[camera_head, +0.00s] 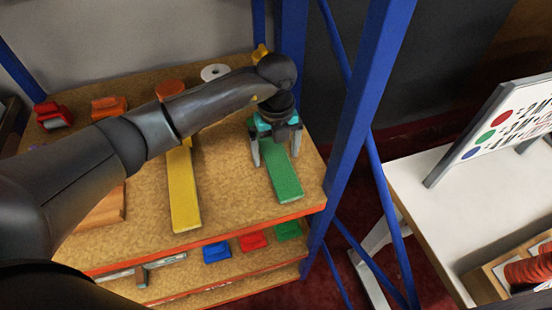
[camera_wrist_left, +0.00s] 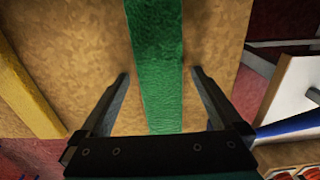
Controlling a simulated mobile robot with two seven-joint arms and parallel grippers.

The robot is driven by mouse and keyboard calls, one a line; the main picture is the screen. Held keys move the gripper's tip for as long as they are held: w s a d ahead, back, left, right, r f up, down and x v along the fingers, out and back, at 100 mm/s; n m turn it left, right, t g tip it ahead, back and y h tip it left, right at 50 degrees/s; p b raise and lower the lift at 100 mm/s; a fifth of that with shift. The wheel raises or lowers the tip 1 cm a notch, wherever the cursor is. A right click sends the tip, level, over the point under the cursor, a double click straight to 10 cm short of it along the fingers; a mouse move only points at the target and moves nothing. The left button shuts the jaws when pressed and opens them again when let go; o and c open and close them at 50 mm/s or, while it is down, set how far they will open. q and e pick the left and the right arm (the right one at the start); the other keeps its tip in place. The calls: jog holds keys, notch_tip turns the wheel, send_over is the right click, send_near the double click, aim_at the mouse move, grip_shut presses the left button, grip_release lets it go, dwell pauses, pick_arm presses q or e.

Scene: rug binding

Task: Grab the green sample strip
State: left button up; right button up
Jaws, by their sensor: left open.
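The green sample strip (camera_head: 284,180) lies flat on the top shelf near its right end, pointing toward the front edge. My left gripper (camera_head: 275,158) is over the strip's far part, with its fingers pointing down. In the left wrist view the green strip (camera_wrist_left: 158,70) runs between the two open fingers (camera_wrist_left: 160,78), with a gap on each side. The gripper is empty. The strip's far end is hidden behind the gripper in the head view. My right gripper is not in view.
A yellow strip (camera_head: 183,190) lies left of the green one on the shelf board (camera_head: 232,195). A blue upright (camera_head: 358,110) stands close on the right. Blue (camera_head: 217,251) and red (camera_head: 253,241) items sit on the shelf below. A white table (camera_head: 430,200) stands farther right.

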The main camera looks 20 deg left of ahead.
pick_arm(q)
jog(key=shift+f, duration=0.1)
jog(key=shift+c, duration=0.2)
jog(key=c, duration=1.4)
